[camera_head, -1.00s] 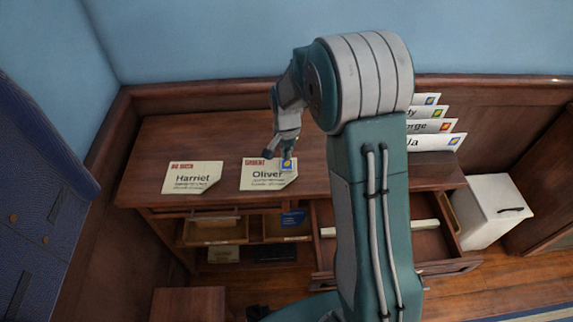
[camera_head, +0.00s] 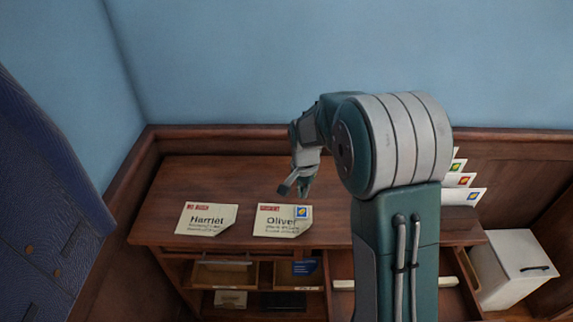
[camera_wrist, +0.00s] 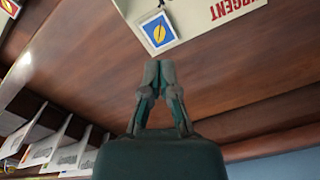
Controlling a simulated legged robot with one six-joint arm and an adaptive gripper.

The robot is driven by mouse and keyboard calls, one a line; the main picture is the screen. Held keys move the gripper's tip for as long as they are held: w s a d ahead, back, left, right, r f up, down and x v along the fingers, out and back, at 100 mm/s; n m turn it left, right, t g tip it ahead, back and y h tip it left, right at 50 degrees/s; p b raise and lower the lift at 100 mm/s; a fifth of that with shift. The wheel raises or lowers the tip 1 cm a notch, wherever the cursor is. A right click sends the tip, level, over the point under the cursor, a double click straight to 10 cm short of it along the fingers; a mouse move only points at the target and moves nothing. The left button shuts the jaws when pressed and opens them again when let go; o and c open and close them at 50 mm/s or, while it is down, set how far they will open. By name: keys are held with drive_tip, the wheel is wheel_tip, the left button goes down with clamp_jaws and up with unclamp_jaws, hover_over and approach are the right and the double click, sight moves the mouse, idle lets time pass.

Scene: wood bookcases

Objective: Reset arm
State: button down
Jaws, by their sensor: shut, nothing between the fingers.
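My gripper (camera_head: 296,190) is shut and empty, above the wooden desk top just behind the Oliver envelope. In the wrist view my gripper (camera_wrist: 159,68) has its fingertips together, close to a stamp with a yellow mark on blue (camera_wrist: 157,32). The arm rises at the right of the head view and bends over to the left. The Oliver envelope (camera_head: 280,222) lies flat with red "URGENT" print, which also shows in the wrist view (camera_wrist: 215,12). The Harriet envelope (camera_head: 206,220) lies to its left.
Several upright envelopes (camera_head: 462,196) stand at the desk's right, partly hidden by my arm. Below the desk top (camera_head: 185,185) are open compartments (camera_head: 225,273) and a pulled-out drawer (camera_head: 341,268). A white cabinet (camera_head: 512,265) stands at right. A blue wall is behind.

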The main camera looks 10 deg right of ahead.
drive_tip(key=s+r+n+t, duration=0.4)
drive_tip(key=s+r+n, duration=0.2)
drive_tip(key=s+r, duration=1.2)
drive_tip(key=s+n+t, duration=0.1)
drive_tip(key=s+n, duration=0.1)
drive_tip(key=s, duration=0.6)
drive_tip(key=shift+r+t, duration=0.25)
drive_tip(key=shift+t, duration=0.05)
drive_tip(key=shift+d, duration=0.15)
